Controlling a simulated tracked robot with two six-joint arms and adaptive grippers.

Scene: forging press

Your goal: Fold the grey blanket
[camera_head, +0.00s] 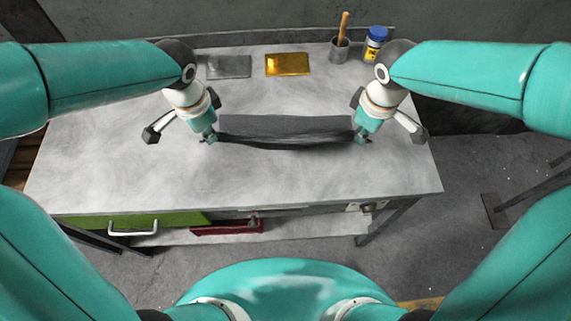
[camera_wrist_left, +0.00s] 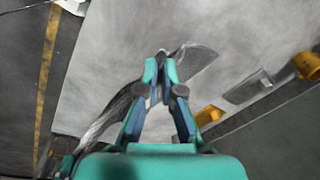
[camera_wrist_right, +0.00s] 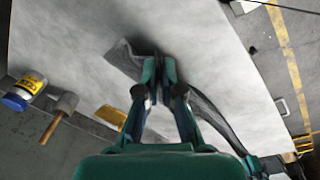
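The grey blanket (camera_head: 285,130) is a dark strip stretched between my two grippers above the table, its near edge sagging in the middle. My left gripper (camera_head: 210,137) is at the blanket's left end; in the left wrist view its fingers (camera_wrist_left: 160,62) are closed together on the blanket edge (camera_wrist_left: 195,62). My right gripper (camera_head: 362,138) is at the right end; in the right wrist view its fingers (camera_wrist_right: 158,65) are closed on the blanket edge (camera_wrist_right: 124,60). Whether part of the blanket rests on the table is unclear.
The pale worktable (camera_head: 120,180) is clear in front and at the sides. At the back lie a grey plate (camera_head: 228,67) and a gold plate (camera_head: 288,64).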

